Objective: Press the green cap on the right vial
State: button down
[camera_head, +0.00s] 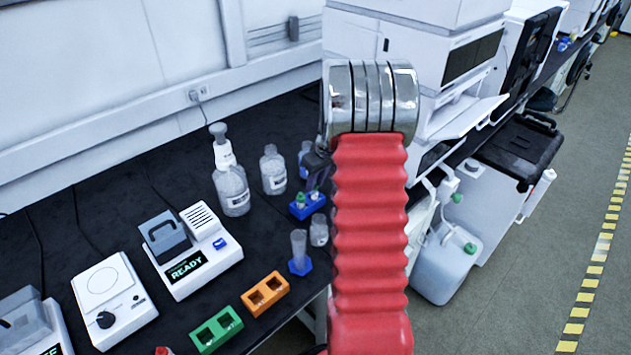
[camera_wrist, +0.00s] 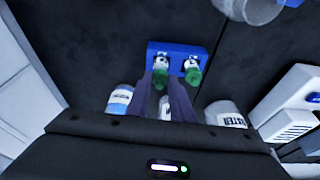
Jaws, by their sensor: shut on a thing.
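A small blue rack (camera_head: 298,213) on the black bench holds two vials; the wrist view shows the rack (camera_wrist: 152,54) with both green caps. In the head view the left vial's green cap (camera_head: 300,197) is clear of my gripper; it appears at the right in the turned wrist view (camera_wrist: 193,76). The right vial's green cap (camera_wrist: 160,79) is between my fingertips in the wrist view. My gripper (camera_head: 317,189) is shut on this cap from above. Its fingers (camera_wrist: 160,82) hide part of the cap. The right vial stands in the rack; how firmly its cap is seated cannot be told.
A tube in a blue stand (camera_head: 299,265) and a small jar (camera_head: 319,230) are in front. Orange (camera_head: 265,294) and green (camera_head: 215,329) blocks and a READY device (camera_head: 193,250) are to the left.

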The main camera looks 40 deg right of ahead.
dwell(0.9)
jog(key=c, duration=1.5)
grip_release()
jog(key=shift+o, duration=0.2)
jog(key=o, duration=0.5)
jog(key=shift+c, duration=0.2)
jog(key=shift+r, duration=3.45)
grip_shut()
